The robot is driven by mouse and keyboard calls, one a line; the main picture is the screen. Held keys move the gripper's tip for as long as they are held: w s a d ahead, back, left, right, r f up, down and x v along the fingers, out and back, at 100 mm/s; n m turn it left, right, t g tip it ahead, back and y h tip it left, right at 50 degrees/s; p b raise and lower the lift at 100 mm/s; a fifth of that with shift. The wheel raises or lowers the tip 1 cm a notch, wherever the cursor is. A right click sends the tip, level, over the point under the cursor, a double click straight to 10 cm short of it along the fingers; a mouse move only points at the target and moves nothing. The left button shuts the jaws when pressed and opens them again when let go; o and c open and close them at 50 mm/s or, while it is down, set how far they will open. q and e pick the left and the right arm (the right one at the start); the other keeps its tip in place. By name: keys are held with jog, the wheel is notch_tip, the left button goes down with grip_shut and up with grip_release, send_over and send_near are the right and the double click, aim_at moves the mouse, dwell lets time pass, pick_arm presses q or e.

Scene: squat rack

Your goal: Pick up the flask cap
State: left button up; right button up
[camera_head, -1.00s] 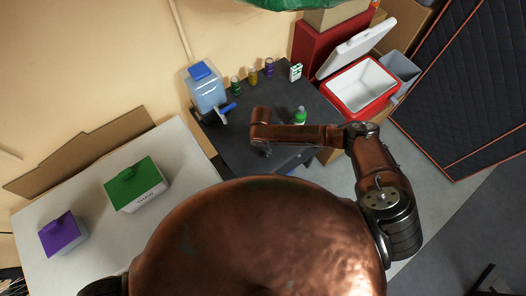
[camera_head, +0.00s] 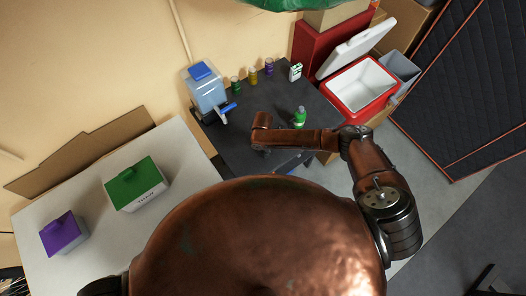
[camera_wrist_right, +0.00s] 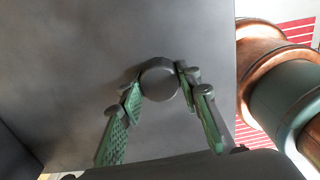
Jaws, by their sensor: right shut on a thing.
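The flask cap (camera_wrist_right: 159,80) is a dark grey round piece in the right wrist view. It sits between the two green-padded fingers of my right gripper (camera_wrist_right: 158,74), which is shut on it. The grey table surface (camera_wrist_right: 80,60) is behind the cap; I cannot tell whether the cap touches it. In the head view, my right arm reaches over the dark table (camera_head: 240,148), and its own links hide the cap there. My left gripper is not in view.
A green bottle (camera_head: 300,118) stands just beyond my right forearm. A red cooler (camera_head: 362,85) stands open at right. The table's middle is clear.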

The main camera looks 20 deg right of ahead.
jog(key=shift+c, duration=0.6)
jog(key=shift+r, duration=0.55)
jog(key=s+a+r, duration=0.2)
jog(key=s+r, duration=0.2)
jog(key=s+a+r, duration=0.2)
jog(key=s+r, duration=0.2)
jog(key=s+a+r+b, duration=0.1)
jog(key=s+a+r, duration=0.1)
jog(key=s+r, duration=0.2)
jog(key=shift+s, duration=0.35)
